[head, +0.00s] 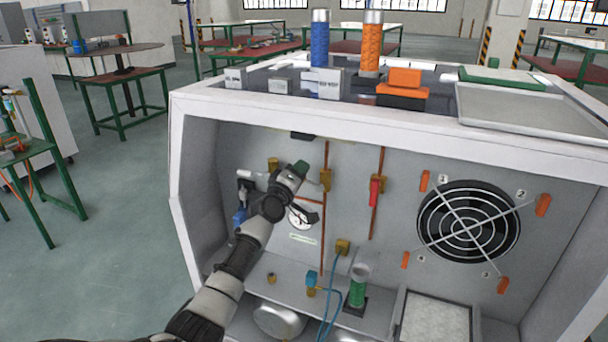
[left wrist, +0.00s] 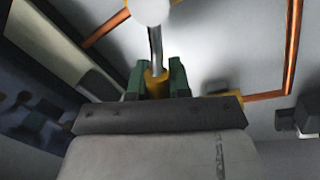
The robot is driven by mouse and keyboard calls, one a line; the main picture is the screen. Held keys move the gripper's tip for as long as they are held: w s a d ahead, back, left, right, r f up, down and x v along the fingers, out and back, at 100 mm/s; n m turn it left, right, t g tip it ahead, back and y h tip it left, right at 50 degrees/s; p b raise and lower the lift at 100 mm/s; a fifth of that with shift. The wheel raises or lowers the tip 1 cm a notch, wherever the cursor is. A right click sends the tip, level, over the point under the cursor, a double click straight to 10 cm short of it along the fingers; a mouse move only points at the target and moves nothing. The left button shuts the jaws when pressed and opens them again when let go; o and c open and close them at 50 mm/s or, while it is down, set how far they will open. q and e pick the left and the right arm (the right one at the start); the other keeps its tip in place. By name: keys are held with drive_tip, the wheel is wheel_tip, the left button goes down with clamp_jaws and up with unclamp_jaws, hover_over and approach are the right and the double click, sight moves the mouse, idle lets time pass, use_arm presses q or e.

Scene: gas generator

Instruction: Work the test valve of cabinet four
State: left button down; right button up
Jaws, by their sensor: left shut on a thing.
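My left gripper (head: 301,168) is inside the open cabinet (head: 185,115), near the upper left of its back panel. In the left wrist view its green fingertips (left wrist: 157,80) are shut on a yellow brass valve part (left wrist: 156,86). A shiny metal stem runs from that part to a white round end at the top edge. In the head view the gripper hides the held part. A brass fitting (head: 326,180) on a copper pipe is just right of the gripper, and another brass fitting (head: 273,164) is to its left. My right gripper is not in view.
A red-handled valve (head: 375,192) and a caged fan (head: 468,226) are further right on the panel. A white dial (head: 301,216) is partly behind my arm. A green cylinder (head: 358,287) and blue hoses stand on the lower shelf. The cabinet's left wall is close to my arm.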

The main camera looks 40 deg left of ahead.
use_arm(q)
drive_tip(key=shift+s+a+f+n+y+b, duration=0.1)
drive_tip(key=shift+a+f+n+y+b, duration=0.15)
drive_tip(key=shift+f+n, duration=0.55)
drive_tip(key=shift+w+a+f+n+y+b, duration=0.1)
drive_tip(key=shift+f+n+y+b, duration=0.2)
drive_tip(key=shift+n, duration=1.05)
drive_tip(key=shift+s+a+f+n+y+b, duration=0.1)
drive_tip(key=shift+f+n+y, duration=0.35)
drive_tip(key=shift+n, duration=0.6)
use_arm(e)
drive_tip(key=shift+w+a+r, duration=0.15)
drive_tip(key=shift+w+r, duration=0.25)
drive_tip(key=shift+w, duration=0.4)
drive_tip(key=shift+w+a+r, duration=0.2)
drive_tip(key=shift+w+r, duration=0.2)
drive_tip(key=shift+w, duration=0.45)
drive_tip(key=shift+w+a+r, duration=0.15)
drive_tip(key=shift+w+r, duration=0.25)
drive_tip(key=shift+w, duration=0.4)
use_arm(q)
drive_tip(key=shift+f, duration=0.1)
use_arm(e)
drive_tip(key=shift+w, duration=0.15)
use_arm(q)
drive_tip(key=c, duration=1.1)
unclamp_jaws()
drive_tip(key=shift+o, duration=0.2)
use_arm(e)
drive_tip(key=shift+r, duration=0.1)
